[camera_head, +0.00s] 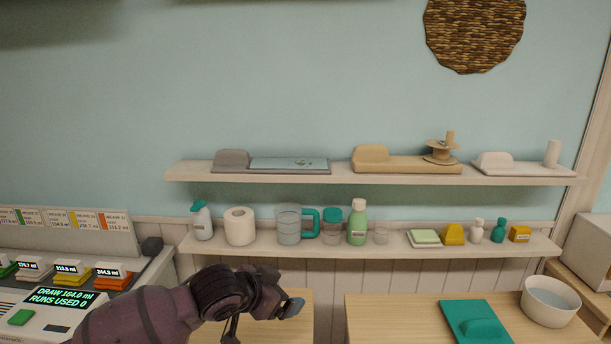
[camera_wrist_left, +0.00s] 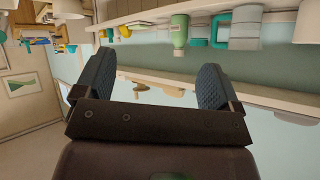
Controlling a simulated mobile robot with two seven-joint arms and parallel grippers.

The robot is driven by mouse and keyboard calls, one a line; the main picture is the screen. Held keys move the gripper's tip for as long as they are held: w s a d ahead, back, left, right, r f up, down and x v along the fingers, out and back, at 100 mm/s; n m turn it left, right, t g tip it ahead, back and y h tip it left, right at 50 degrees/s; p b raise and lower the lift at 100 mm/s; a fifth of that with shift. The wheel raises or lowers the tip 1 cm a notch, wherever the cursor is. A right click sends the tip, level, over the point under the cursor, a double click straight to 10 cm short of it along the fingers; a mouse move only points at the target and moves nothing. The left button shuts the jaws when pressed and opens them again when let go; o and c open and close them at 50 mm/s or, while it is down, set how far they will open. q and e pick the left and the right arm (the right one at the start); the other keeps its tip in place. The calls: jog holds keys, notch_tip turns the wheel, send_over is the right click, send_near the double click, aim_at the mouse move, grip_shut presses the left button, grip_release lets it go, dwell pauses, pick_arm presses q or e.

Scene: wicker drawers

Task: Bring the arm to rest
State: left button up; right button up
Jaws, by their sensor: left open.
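My left arm (camera_head: 190,306) comes in from the lower left in the head view. Its gripper (camera_head: 290,306) is in front of the lower shelf, above the wooden counter. In the left wrist view the two dark ridged fingers of the left gripper (camera_wrist_left: 154,88) stand wide apart with nothing between them. That view appears upside down, with the shelf things beyond the fingers. My right gripper is not in view.
The lower shelf (camera_head: 300,249) holds a green bottle (camera_head: 357,226), a measuring jug (camera_head: 289,226), a paper roll (camera_head: 239,227) and several small things. The upper shelf (camera_head: 340,178) holds boards. A teal board (camera_head: 465,310) and a bowl (camera_head: 548,305) are right. A dispensing machine (camera_head: 50,305) is left.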

pick_arm(q)
jog(key=s+a+f+n+t+y, duration=0.1)
jog(key=s+a+f+n+y, duration=0.1)
jog(key=s+a+f, duration=0.4)
jog(key=s+a+f+n+t+y, duration=0.2)
jog(key=s+a+f+n, duration=0.1)
jog(key=s+a+f, duration=0.3)
jog(key=s+a+f+n+t+y, duration=0.2)
jog(key=s+a+f, duration=0.3)
jog(key=a, duration=0.3)
jog(key=shift+s+a+f+n, duration=0.2)
jog(key=shift+s+f+n, duration=0.2)
jog(key=shift+f+n, duration=0.15)
jog(key=s+a+f+n+g+y, duration=0.1)
jog(key=s+a+f, duration=0.1)
jog(key=s+f, duration=0.4)
jog(key=s, duration=0.3)
jog(key=shift+g, duration=0.3)
